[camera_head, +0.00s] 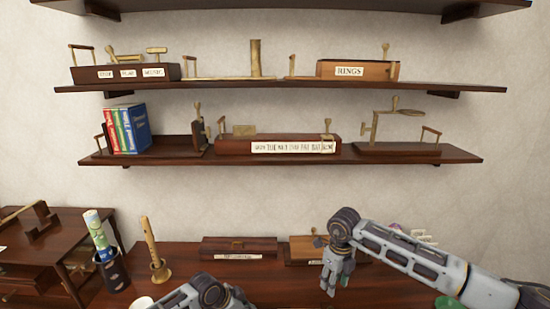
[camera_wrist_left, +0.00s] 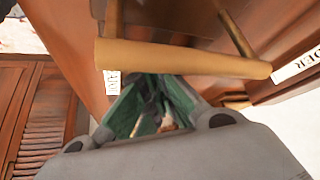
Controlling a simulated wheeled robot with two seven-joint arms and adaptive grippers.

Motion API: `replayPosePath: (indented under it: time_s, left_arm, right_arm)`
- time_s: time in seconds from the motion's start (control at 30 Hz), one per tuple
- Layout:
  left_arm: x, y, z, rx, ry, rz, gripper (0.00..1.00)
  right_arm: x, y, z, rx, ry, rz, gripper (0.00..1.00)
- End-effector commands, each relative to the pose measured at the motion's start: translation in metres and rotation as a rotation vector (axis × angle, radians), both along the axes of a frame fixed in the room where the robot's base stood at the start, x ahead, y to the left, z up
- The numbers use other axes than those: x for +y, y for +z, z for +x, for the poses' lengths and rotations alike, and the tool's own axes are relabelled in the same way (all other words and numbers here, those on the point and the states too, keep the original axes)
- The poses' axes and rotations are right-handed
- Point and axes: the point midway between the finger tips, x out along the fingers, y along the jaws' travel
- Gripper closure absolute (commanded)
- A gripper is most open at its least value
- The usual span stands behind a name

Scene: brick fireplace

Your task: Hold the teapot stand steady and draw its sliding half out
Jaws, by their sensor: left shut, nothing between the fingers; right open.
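I cannot pick out the teapot stand for sure in either view. In the left wrist view a pale wooden bar handle (camera_wrist_left: 180,58) on two posts crosses close to the camera, in front of red-brown wood. In the head view only my left wrist (camera_head: 208,292) shows at the bottom edge. My right gripper (camera_head: 334,280) hangs open and empty over the front of the lower table.
Two wall shelves (camera_head: 280,90) and (camera_head: 270,155) carry labelled wooden boxes, brass handles and books (camera_head: 130,128). The lower table (camera_head: 130,257) holds a dark box (camera_head: 240,246), a lighter box (camera_head: 300,249), a recorder in a cup (camera_head: 152,250) and a dark pot (camera_head: 113,272).

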Motion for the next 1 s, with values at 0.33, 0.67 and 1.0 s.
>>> replayPosePath:
  time_s: [0.33, 0.67, 1.0]
  left_arm:
    - [-0.001, 0.023, 0.002, -0.007, 0.0, -0.004, 1.0]
    - [-0.002, 0.04, 0.003, -0.007, 0.0, -0.005, 1.0]
    - [-0.002, 0.049, 0.003, -0.007, 0.0, -0.005, 1.0]
  right_arm:
    - [0.0, 0.018, 0.0, 0.0, 0.0, 0.0, 0.58]
    - [0.0, 0.032, 0.0, 0.0, 0.0, 0.0, 0.58]
    - [0.0, 0.04, 0.0, 0.0, 0.0, 0.0, 0.58]
